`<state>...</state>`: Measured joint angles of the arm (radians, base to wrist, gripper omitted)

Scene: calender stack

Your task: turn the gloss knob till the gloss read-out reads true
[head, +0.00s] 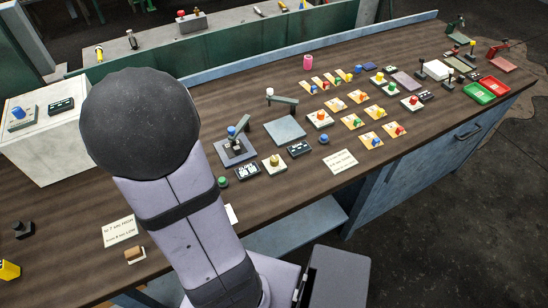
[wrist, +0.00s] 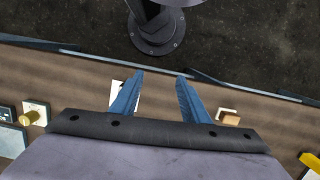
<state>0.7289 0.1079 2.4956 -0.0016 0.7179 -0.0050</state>
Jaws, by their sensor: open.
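A yellow knob on a cream plate (head: 274,163) stands mid-bench in the head view. Beside it on the left is a black read-out (head: 247,171) with white lettering that looks like "GLOSS"; its value is too small to read surely. Another dark read-out (head: 299,148) lies to the knob's right. A yellow knob on a pale plate also shows at the left edge of the wrist view (wrist: 31,117). My gripper (wrist: 160,77) is open and empty over the bench, well apart from that knob. In the head view my arm hides the gripper.
A blue knob (head: 18,113) sits on a white box at the left. A lever fixture (head: 236,149) and a grey plate (head: 285,130) stand behind the yellow knob. A wooden block (head: 135,253) and a card (head: 120,231) lie front left. Several small knobs crowd the bench's right.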

